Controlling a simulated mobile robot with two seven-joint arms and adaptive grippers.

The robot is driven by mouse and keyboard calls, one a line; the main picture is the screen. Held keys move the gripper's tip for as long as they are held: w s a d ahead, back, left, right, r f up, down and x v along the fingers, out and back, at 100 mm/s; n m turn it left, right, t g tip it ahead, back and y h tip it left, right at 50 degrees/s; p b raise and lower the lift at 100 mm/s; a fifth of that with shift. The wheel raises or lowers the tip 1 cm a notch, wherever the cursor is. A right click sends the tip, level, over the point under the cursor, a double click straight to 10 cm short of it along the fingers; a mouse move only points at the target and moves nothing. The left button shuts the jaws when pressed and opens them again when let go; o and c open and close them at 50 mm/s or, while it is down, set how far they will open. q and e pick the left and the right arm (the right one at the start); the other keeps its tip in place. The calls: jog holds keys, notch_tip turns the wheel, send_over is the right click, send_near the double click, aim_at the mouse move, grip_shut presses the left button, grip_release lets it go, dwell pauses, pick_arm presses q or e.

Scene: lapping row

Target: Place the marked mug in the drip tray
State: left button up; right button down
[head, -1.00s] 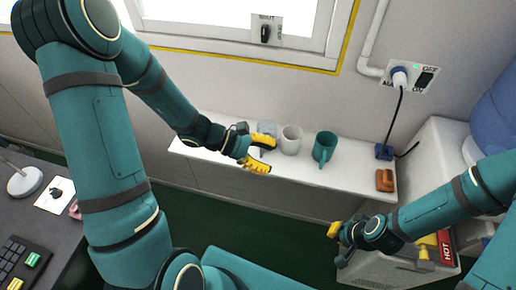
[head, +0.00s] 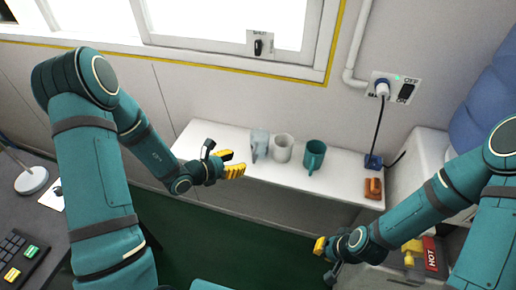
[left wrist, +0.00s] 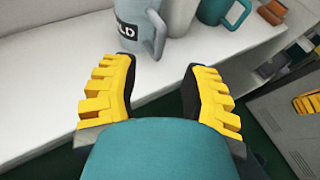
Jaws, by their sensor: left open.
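A pale blue-grey mug (head: 260,145) with dark lettering stands upright on the white shelf (head: 345,178). It also shows at the top of the left wrist view (left wrist: 140,22), its handle toward me and part of the lettering readable as "LD". I take it for the marked mug. My left gripper (head: 238,164) is open and empty, just to the left and front of that mug, apart from it. In the left wrist view the mug is beyond the two yellow fingers (left wrist: 160,72). My right gripper (head: 322,254) is low at the shelf's front right; its jaws are unclear. I cannot identify the drip tray.
A white mug (head: 283,149) and a teal mug (head: 314,156) stand close to the right of the blue-grey one. An orange-brown object (head: 373,188) is at the shelf's right end. A label reading HOT (head: 430,252) shows behind my right arm.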

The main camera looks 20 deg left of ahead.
aim_at(254, 162)
pick_arm(q)
jog(key=x, duration=0.8)
jog(key=shift+w+d+f, duration=0.1)
jog(key=shift+d, duration=0.05)
grip_shut()
